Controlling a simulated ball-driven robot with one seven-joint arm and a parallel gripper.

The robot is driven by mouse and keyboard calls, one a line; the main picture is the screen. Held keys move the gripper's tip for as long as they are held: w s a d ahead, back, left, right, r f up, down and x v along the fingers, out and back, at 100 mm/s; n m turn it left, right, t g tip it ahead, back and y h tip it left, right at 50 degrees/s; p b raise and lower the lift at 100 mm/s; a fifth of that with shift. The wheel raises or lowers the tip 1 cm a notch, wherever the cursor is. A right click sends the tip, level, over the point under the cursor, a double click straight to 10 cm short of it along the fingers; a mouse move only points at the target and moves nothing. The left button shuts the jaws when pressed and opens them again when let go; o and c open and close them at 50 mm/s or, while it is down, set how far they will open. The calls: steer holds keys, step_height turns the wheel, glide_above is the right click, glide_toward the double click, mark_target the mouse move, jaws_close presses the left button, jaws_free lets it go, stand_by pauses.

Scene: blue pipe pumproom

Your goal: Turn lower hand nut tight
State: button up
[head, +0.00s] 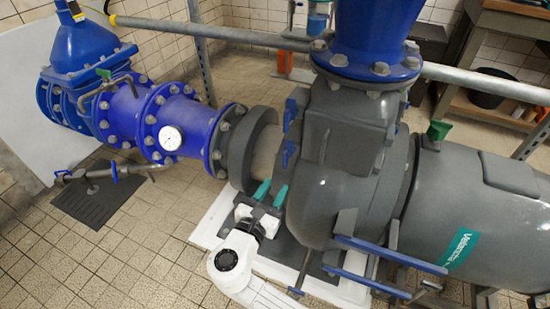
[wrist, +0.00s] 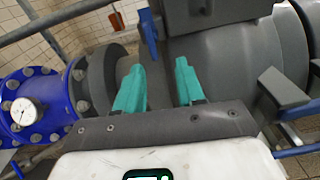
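Two blue hand nuts sit one above the other on the left side of the grey pump housing. The upper hand nut (head: 291,108) and the lower hand nut (head: 288,153) show in the head view. My gripper (head: 271,190) is below the lower nut, with its two teal fingers apart and nothing between them. In the wrist view my gripper (wrist: 159,68) is also open. A blue part (wrist: 148,30) stands beyond and between the fingertips there; I cannot tell for certain which nut it is. No contact with the fingers shows.
The grey pump housing (head: 335,190) is close to the right of my gripper. A blue pipe with a white gauge (head: 171,138) lies to the left. Blue bars (head: 385,255) stick out at the lower right.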

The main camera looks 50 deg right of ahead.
mark_target(284, 162)
steer(key=shift+n, duration=0.4)
steer(key=x, duration=0.3)
steer(key=w+b+x, duration=0.1)
steer(key=x, duration=0.3)
steer(key=b+x, duration=0.1)
steer(key=x, duration=0.3)
steer(key=shift+w+a+r, duration=0.15)
steer(key=shift+a+r, duration=0.15)
steer(key=shift+c, duration=0.4)
jaws_close()
